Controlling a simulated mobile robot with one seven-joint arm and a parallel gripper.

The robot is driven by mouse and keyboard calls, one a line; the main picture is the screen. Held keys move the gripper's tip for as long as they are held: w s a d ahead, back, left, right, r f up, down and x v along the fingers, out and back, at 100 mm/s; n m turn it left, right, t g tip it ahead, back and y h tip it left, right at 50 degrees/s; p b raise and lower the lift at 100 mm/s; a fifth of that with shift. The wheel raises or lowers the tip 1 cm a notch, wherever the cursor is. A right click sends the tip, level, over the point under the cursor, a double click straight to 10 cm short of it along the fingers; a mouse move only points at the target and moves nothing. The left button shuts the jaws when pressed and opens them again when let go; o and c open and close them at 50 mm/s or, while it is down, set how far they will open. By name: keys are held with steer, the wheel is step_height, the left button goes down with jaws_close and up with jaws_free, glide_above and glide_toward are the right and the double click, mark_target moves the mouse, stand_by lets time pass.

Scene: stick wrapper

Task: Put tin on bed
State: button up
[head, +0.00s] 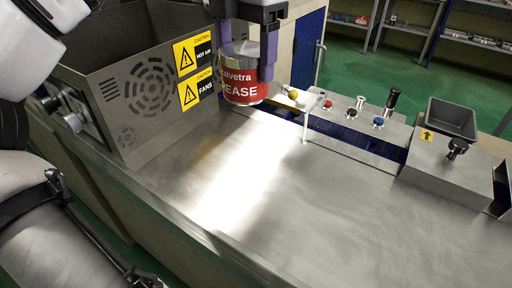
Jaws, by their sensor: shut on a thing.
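A red and white tin (246,80) with "EASE" lettering is held in the upper middle of the head view. My gripper (247,52) is shut on it, with one purple finger on each side of its upper part. The tin looks upright and appears to hang above the metal surface; the exact gap is hard to tell. The machine's flat, shiny metal bed (320,215) fills the lower middle and right. The bare bed in front of the tin is clear.
A metal housing (150,90) with vents and yellow caution labels stands at the left. A control panel (350,118) with knobs and levers runs behind the bed. A dark grey tray (452,118) sits on a metal block at the right. Shelves (410,30) stand far back.

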mark_target(245, 81)
step_height(245, 81, down, 17)
steer(key=shift+r, duration=0.2)
steer(key=o, duration=1.2)
step_height(245, 81, up, 12)
steer(key=shift+r, duration=0.15)
